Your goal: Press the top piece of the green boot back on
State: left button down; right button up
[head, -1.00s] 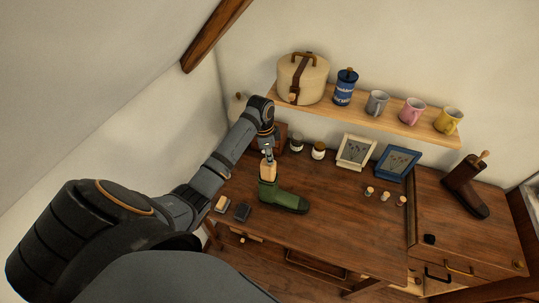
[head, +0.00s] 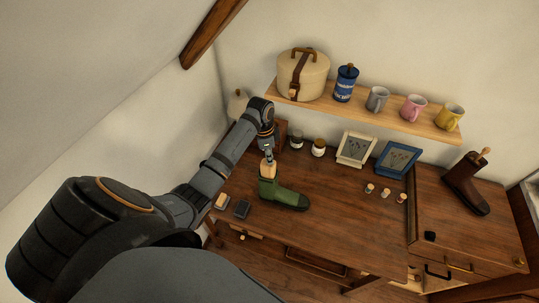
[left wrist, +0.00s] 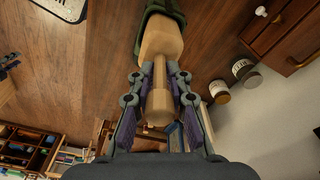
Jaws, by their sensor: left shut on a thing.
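The green boot (head: 283,196) stands on the wooden desk, its dark toe pointing right in the head view. A pale wooden top piece (head: 267,170) sits at the mouth of the boot shaft. In the left wrist view the wooden piece (left wrist: 160,45) has a wide block and a narrower stem with a knob, and its wide end meets the green boot (left wrist: 160,10). My left gripper (head: 268,155) is above the boot, shut on the stem of this piece; the fingers (left wrist: 157,95) lie on both sides of it. How deep the piece sits is hard to tell. My right gripper is not visible.
A brush (head: 222,201) and a dark block (head: 242,209) lie left of the boot. Jars (head: 318,148), picture frames (head: 356,150) and small knobs (head: 385,192) stand behind and right. The desk front is clear.

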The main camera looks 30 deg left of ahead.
aim_at(269, 166)
pick_arm(q)
jog(key=shift+f, duration=0.15)
dwell(0.3)
jog(key=shift+f+b, duration=0.35)
jog(key=shift+f, duration=0.5)
jog(key=shift+f+b, duration=0.4)
jog(key=shift+f, duration=0.7)
jog(key=shift+f+b, duration=0.4)
jog(key=shift+f, duration=0.6)
